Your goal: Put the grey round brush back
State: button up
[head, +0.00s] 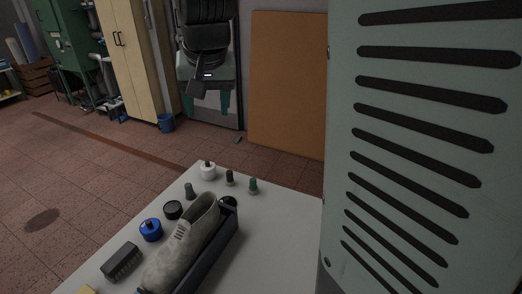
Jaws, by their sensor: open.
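Several small upright knob-like pieces stand at the far end of the white table (277,240). One is dark grey (230,178), one is grey-green (190,191) and one is green (253,186). I cannot tell for sure which is the grey round brush; they are too small to show bristles. A white round pot (208,173) with a dark top stands at the far corner. My gripper is not in view.
A pale shoe (182,245) rests against a dark stand (216,257). A black round tin (173,210), a blue tin (151,231) and a dark block-shaped brush (122,261) line the left edge. A slotted grey-green panel (405,235) blocks the right. The tabletop right of the stand is clear.

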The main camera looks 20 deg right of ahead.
jog(key=s+d+r+n, duration=0.1)
jog(key=s+d, duration=0.1)
jog(key=s, duration=0.9)
jog(key=s+d+r+t, duration=0.1)
jog(key=s, duration=1.1)
jog(key=shift+s+d+r+n, duration=0.15)
jog(key=shift+s+d+n, duration=0.15)
jog(key=shift+d+n, duration=0.1)
